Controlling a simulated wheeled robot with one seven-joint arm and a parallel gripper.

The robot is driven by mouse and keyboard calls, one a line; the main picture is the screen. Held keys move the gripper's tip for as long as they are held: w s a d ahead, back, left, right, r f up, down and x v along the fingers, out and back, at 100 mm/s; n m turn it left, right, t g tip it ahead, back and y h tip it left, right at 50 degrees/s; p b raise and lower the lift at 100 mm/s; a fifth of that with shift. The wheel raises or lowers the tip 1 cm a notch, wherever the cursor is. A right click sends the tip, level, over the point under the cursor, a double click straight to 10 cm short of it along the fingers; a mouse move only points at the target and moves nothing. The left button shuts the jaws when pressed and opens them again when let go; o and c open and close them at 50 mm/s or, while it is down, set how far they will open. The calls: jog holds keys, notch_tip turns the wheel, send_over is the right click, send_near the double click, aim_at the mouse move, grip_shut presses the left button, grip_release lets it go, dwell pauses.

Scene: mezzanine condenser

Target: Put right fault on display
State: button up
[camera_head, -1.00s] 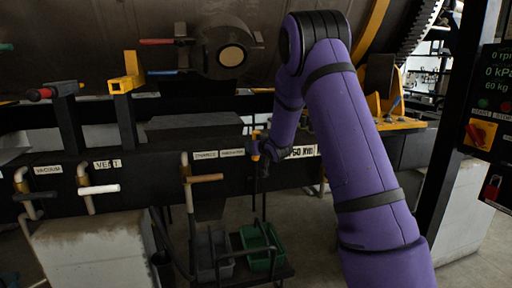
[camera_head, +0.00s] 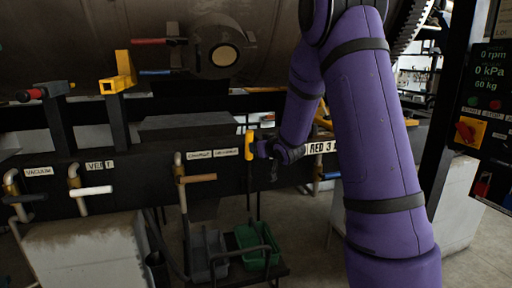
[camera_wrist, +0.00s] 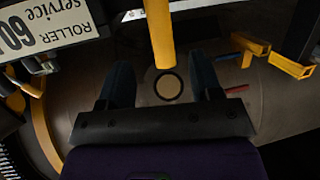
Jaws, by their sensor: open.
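The display (camera_head: 490,75) on the dark panel at the right edge reads 0 rpm, 0 kPa and what looks like 60 kg; I see no fault text. Below are red and green buttons, a red rotary switch (camera_head: 466,131) on a yellow plate and a red padlock-like piece (camera_head: 482,185). My gripper (camera_head: 268,149) is open, just right of an upright yellow handle (camera_head: 249,145) above a thin dark rod. In the wrist view my open fingers (camera_wrist: 162,85) show the yellow handle (camera_wrist: 160,35) in line with their gap; I cannot tell whether they touch it.
Valves with white (camera_head: 92,190), orange-brown (camera_head: 198,178) and black handles line the front beam, with VACUUM and VENT labels. A grey bin (camera_head: 207,255) and green bin (camera_head: 256,250) sit on a low cart. A large drum (camera_head: 100,30) stands behind. Floor is clear at lower right.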

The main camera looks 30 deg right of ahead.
jog(key=shift+s+r, duration=0.1)
jog(key=shift+s, duration=0.3)
jog(key=shift+c, duration=0.4)
jog(key=c, duration=0.4)
jog(key=shift+a+f+n, duration=0.1)
jog(key=shift+f+n, duration=0.1)
jog(key=shift+n, duration=0.2)
jog(key=c, duration=0.3)
jog(key=shift+s+f+n, duration=0.2)
jog(key=shift+f+n, duration=0.1)
jog(key=shift+n, duration=0.2)
grip_shut()
jog(key=s+f+n+t, duration=0.4)
jog(key=s+n, duration=0.3)
jog(key=n, duration=0.9)
jog(key=w+r, duration=0.1)
jog(key=w, duration=1.3)
jog(key=shift+d+r, duration=0.3)
